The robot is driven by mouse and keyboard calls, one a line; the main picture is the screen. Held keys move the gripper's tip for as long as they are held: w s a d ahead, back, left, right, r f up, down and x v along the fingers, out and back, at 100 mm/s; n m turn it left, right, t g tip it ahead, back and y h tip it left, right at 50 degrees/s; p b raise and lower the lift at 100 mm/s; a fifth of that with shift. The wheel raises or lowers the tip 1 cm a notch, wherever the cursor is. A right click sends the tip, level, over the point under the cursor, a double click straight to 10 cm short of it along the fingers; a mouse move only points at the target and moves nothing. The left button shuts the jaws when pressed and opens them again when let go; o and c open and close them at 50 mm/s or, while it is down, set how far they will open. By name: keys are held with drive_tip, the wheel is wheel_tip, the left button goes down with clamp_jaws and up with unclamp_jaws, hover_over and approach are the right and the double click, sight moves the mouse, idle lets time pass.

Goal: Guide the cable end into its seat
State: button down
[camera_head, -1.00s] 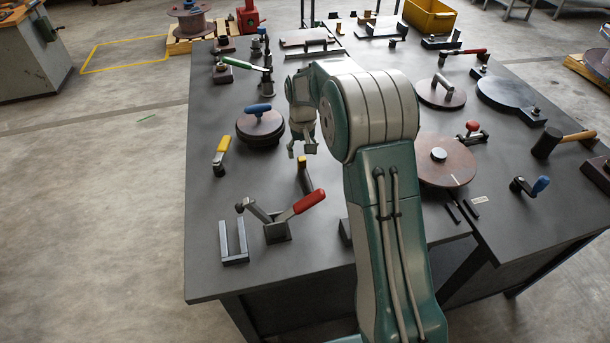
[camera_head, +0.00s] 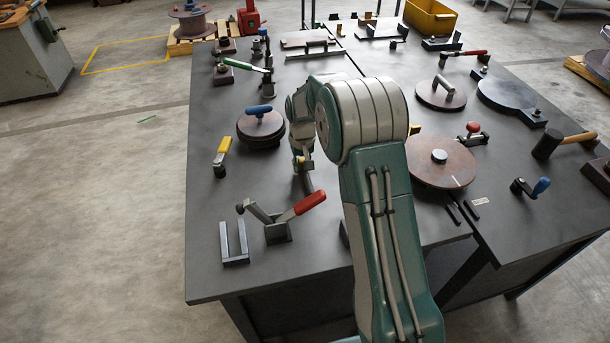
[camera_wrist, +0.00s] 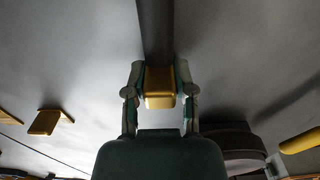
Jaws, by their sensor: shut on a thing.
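The cable end is a yellow block (camera_wrist: 160,88) between my two fingers in the wrist view, with a dark strap-like cable (camera_wrist: 155,35) running from it to the top edge. My gripper (camera_wrist: 160,80) is shut on this yellow block. In the head view my gripper (camera_head: 302,165) is low over the left part of the table, right of a round disc with a blue handle; the dark cable (camera_head: 308,184) shows below it. Part of the gripper is hidden by my arm. I cannot tell which fixture is the seat.
A red-handled clamp (camera_head: 297,207) and a U-shaped block (camera_head: 234,243) stand nearer the table's front edge. The blue-handled disc (camera_head: 260,127) and a yellow-handled clamp (camera_head: 221,154) are to the left. The dark tabletop (camera_head: 215,195) is bare between them.

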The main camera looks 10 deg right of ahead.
wheel_tip(320, 180, up, 10)
idle(0.5)
drive_tip(key=shift+r, duration=2.35)
drive_tip(key=shift+s+a, duration=3.05)
drive_tip(key=shift+a, duration=2.2)
drive_tip(key=shift+s+a, duration=3)
drive_tip(key=shift+a, duration=2.25)
drive_tip(key=shift+f, duration=2.85)
drive_tip(key=shift+f, duration=0.85)
drive_tip(key=shift+f, duration=0.3)
drive_tip(key=shift+f, duration=1)
